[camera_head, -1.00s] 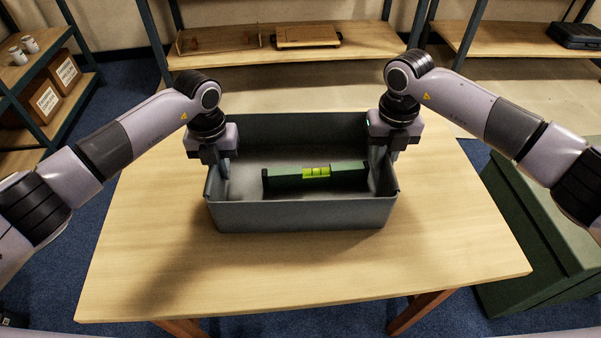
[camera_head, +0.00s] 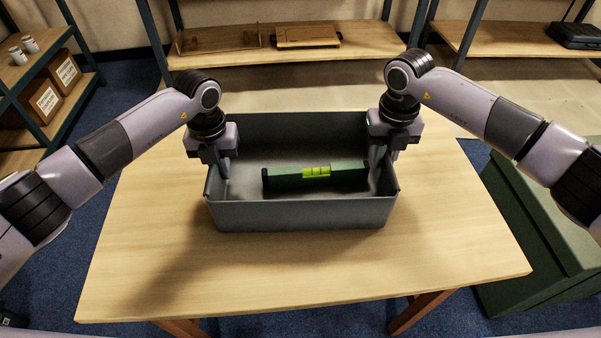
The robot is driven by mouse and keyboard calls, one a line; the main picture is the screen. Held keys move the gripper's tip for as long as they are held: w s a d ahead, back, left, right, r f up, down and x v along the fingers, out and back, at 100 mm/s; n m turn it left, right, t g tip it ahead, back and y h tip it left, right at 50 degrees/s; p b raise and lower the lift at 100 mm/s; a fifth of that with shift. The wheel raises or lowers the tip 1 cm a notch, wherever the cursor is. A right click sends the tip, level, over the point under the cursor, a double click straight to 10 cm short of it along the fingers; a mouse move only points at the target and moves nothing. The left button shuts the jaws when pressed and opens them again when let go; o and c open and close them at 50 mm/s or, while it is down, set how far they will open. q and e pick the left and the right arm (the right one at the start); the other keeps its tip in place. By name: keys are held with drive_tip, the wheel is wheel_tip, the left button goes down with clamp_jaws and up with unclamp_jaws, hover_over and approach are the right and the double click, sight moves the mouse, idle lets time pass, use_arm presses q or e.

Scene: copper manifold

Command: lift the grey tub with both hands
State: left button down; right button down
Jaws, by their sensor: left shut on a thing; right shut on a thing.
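The grey tub (camera_head: 300,214) is an open rectangular box at the middle of the wooden table (camera_head: 300,268). A dark green spirit level (camera_head: 345,175) with a bright yellow-green vial lies inside it. My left gripper (camera_head: 219,168) is shut on the tub's left side wall. My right gripper (camera_head: 384,160) is shut on the tub's right side wall. The gripper bodies partly hide both side walls. The tub looks level; I cannot tell whether its bottom touches the table.
The table is clear around the tub. A green chest (camera_head: 545,225) stands on the floor at the right. Shelves stand behind the table, with a wooden board (camera_head: 308,36) and a black case (camera_head: 575,35). Cardboard boxes (camera_head: 45,100) sit on a shelf at the left.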

use_arm(q)
drive_tip(key=shift+r, duration=0.25)
use_arm(e)
drive_tip(key=shift+r, duration=0.15)
